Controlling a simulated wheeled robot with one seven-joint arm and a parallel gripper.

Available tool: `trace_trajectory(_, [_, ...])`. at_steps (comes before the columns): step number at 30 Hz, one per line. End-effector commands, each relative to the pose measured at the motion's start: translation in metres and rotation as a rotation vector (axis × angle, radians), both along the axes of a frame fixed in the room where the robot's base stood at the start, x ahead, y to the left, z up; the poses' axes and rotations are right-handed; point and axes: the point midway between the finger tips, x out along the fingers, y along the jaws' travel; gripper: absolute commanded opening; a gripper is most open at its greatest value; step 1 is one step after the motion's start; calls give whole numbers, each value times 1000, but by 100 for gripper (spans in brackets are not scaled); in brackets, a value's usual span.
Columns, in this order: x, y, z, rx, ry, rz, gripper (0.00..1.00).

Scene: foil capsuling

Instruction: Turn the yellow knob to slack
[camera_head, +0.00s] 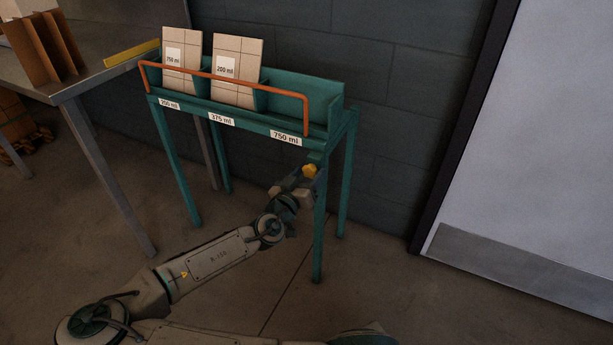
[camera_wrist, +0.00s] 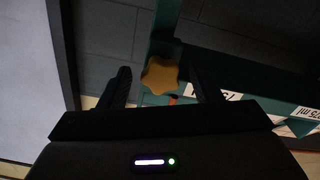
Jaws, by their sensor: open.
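The yellow knob (camera_head: 310,170) sits on the front right leg of the green rack, just under the 750 ml label. It is a lobed, star-shaped knob in the wrist view (camera_wrist: 160,75). My gripper (camera_head: 303,178) is at the knob in the head view. In the wrist view my gripper (camera_wrist: 163,82) is open, with one dark finger on each side of the knob. I cannot tell whether either finger touches it. The green rack (camera_head: 331,94) has an orange bar (camera_head: 225,80) across its front.
Two cartons, marked 750 ml (camera_head: 181,62) and 200 ml (camera_head: 236,71), stand in the rack's left and middle bays; the right bay is empty. A metal table (camera_head: 85,85) stands at the left. A grey wall is behind, and a pale door (camera_head: 545,140) is at the right.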

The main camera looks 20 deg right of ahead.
Motion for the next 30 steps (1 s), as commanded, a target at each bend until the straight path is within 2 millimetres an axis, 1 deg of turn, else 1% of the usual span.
trace_trajectory(3, [0,0,0,0,0,0,58])
trace_trajectory(4, [0,0,0,0,0,0,52])
trace_trajectory(5, [0,0,0,0,0,0,44])
trace_trajectory(6, [0,0,0,0,0,0,33])
trace_trajectory(8, [0,0,0,0,0,0,16])
trace_trajectory(9, [0,0,0,0,0,0,13])
trace_trajectory(20, [-1,0,1,-29,37,-2,13])
trace_trajectory(26, [-1,0,1,-100,129,-2,13])
trace_trajectory(30, [-1,0,2,-174,222,-2,13])
